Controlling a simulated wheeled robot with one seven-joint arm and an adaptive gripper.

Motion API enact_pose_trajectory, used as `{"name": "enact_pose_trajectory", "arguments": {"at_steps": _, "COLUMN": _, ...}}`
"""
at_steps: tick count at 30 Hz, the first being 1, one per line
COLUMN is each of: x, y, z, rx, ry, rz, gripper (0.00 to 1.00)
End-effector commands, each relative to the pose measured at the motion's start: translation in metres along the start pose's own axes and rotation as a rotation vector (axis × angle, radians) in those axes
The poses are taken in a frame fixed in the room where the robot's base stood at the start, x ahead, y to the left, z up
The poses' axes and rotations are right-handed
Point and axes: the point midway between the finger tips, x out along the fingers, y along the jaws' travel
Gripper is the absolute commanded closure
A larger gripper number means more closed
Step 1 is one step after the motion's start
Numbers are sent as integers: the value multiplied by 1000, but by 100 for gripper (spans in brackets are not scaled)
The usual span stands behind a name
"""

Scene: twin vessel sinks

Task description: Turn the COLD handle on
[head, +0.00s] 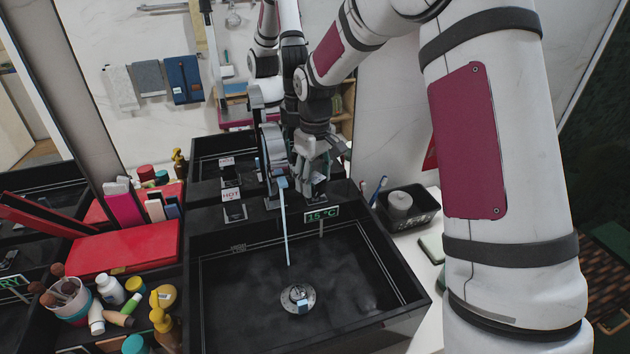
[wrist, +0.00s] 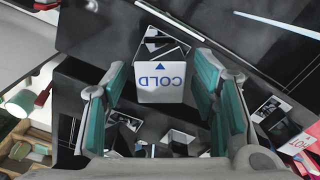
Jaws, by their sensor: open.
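The COLD handle (wrist: 160,82), a pale block with blue "COLD" lettering and an arrow, shows in the wrist view between my fingers. My gripper (wrist: 160,62) is open around it, with a gap visible at each teal finger pad. In the head view my gripper (head: 313,160) is at the right of the faucet and largely hides the COLD handle. The HOT handle (head: 232,196), with red lettering, is left of the faucet. A thin pale-blue stream (head: 286,235) falls into the black basin (head: 255,300). A small display (head: 321,215) reads 15 °C.
The grey faucet (head: 270,150) stands close to my gripper's left. A black tray (head: 408,208) with a grey jar is at the right. A red case (head: 125,249), bottles and a brush cup (head: 68,299) crowd the left counter. A mirror wall is behind.

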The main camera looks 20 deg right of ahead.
Motion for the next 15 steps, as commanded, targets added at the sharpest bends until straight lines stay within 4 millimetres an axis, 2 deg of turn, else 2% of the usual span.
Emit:
{"name": "enact_pose_trajectory", "arguments": {"at_steps": 9, "x": -63, "y": 1, "z": -1, "rx": 0, "ry": 5, "rz": 3, "gripper": 47}}
{"name": "enact_pose_trajectory", "arguments": {"at_steps": 15, "x": -95, "y": 0, "z": -1, "rx": 0, "ry": 3, "rz": 2, "gripper": 47}}
